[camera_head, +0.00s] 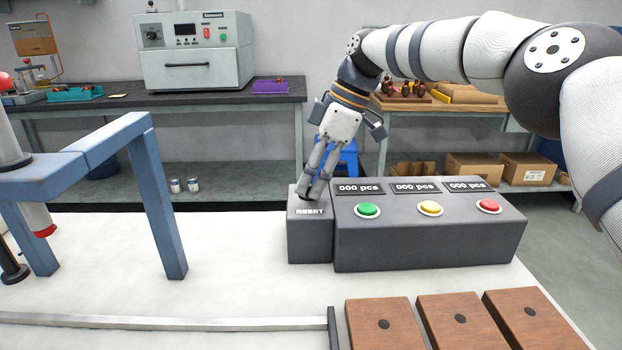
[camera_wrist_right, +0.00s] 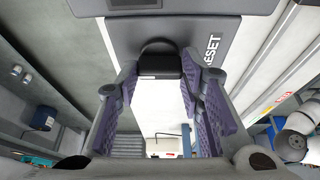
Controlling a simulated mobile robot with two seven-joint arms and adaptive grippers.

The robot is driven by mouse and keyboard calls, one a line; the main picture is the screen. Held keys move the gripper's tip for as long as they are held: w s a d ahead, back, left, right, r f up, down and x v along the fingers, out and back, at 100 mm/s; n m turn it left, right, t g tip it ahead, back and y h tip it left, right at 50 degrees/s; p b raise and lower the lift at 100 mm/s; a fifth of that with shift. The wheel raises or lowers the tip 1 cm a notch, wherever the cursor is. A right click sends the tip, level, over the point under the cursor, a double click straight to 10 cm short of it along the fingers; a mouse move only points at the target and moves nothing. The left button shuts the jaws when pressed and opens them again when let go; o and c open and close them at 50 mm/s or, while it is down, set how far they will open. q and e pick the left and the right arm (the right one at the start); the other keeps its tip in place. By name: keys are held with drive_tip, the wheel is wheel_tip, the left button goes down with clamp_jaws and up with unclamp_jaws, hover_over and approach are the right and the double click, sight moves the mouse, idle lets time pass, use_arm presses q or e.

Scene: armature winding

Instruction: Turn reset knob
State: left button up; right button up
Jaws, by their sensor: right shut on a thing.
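The grey reset box (camera_head: 309,240), with RESET lettering on its top, stands at the left end of the counter panel. My right gripper (camera_head: 311,193) reaches down onto its top from behind. The black reset knob (camera_wrist_right: 160,62) shows in the right wrist view, between the purple-padded fingertips. My right gripper is shut on the knob; in the head view the fingers mostly hide it. The lettering shows beside the knob in the wrist view. My left gripper is out of view.
The counter panel (camera_head: 430,243) has green, yellow and red buttons and displays reading 000 pcs. Several wooden blocks (camera_head: 383,323) lie in front. A blue frame (camera_head: 160,195) stands left on the white table (camera_head: 235,280). A metal rail (camera_head: 170,323) runs along the front.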

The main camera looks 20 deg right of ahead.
drive_tip(key=shift+n, duration=0.3)
drive_tip(key=o, duration=1.2)
drive_tip(key=shift+c, duration=0.2)
drive_tip(key=w+v, duration=0.1)
drive_tip(key=v, duration=0.6)
drive_tip(key=shift+s+r, duration=0.25)
drive_tip(key=shift+s, duration=0.25)
